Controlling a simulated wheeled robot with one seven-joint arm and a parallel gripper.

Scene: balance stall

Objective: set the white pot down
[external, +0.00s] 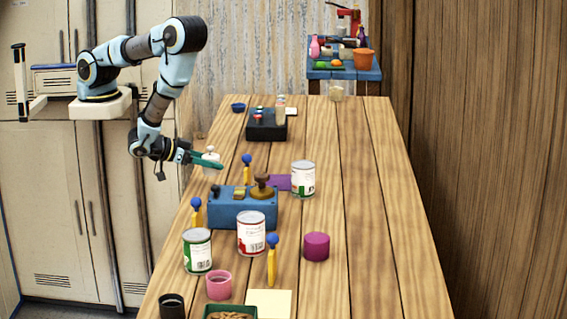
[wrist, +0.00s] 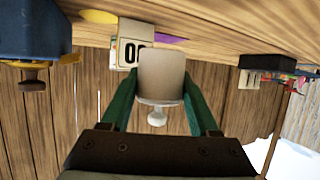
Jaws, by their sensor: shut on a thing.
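The white pot (wrist: 162,75) sits between the two green fingers of my gripper (wrist: 161,88) in the wrist view, with its pale lid and round knob towards the bottom of that picture. In the external view the pot (external: 211,170) shows at the left edge of the table, partly hidden by a green finger of my gripper (external: 207,161). My gripper is shut on the pot. The pot looks upright. I cannot tell whether its base touches the tabletop.
A blue box (external: 228,213) with a brown knob (external: 262,186) stands nearby. Blue-topped yellow pegs (external: 247,170), cans (external: 303,180) and a purple mat (external: 283,180) are around it. A black box (external: 267,131) stands farther back. The table's right side is clear.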

